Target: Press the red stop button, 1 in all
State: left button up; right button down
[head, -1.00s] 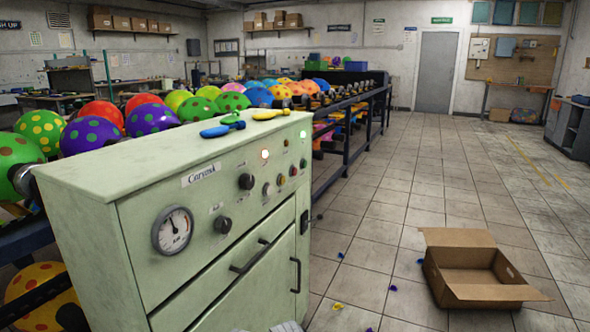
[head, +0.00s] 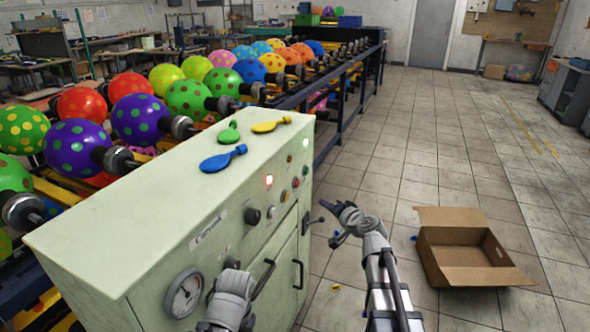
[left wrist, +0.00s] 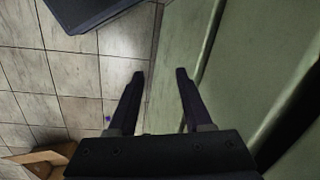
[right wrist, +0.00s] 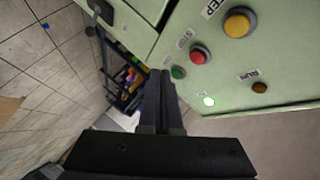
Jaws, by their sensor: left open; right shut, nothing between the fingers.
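The red stop button (right wrist: 200,54) is on the pale green machine's sloping panel, between a yellow button (right wrist: 240,22) and a green button (right wrist: 178,72). It appears small in the head view (head: 295,183). My right gripper (head: 322,204) is shut and empty, off the panel's right end in the head view. In the right wrist view its fingertips (right wrist: 160,72) appear just left of the green button, with the red one up and right; contact is not visible. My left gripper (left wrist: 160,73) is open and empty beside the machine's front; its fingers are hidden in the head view.
The machine's panel also carries a gauge (head: 185,294), a black knob (head: 252,216) and a lit red lamp (head: 269,180). Flat balloons, including a blue one (head: 222,159), lie on its top. An open cardboard box (head: 462,256) stands on the floor at right.

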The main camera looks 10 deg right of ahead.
aim_at(296, 183)
jog(key=shift+m+t+h, duration=0.5)
jog(key=shift+m+t, duration=0.1)
jog(key=shift+m, duration=0.1)
jog(key=d, duration=0.1)
jog(key=w+d+r, duration=0.1)
jog(key=d+r, duration=0.1)
jog(key=shift+w+d+r, duration=0.15)
jog(key=shift+w+r, duration=0.05)
jog(key=shift+w, duration=0.1)
jog(key=w+a, duration=0.5)
jog(key=a, duration=0.2)
jog(key=shift+a, duration=0.2)
jog(key=shift+a, duration=0.1)
dwell(1.4)
jog(key=shift+w+a, duration=0.2)
jog(key=shift+a, duration=0.1)
jog(key=shift+w+a, duration=0.3)
jog(key=shift+a, duration=0.15)
dwell(1.0)
jog(key=shift+d, duration=0.1)
jog(key=shift+s+d, duration=0.55)
jog(key=shift+d, duration=0.15)
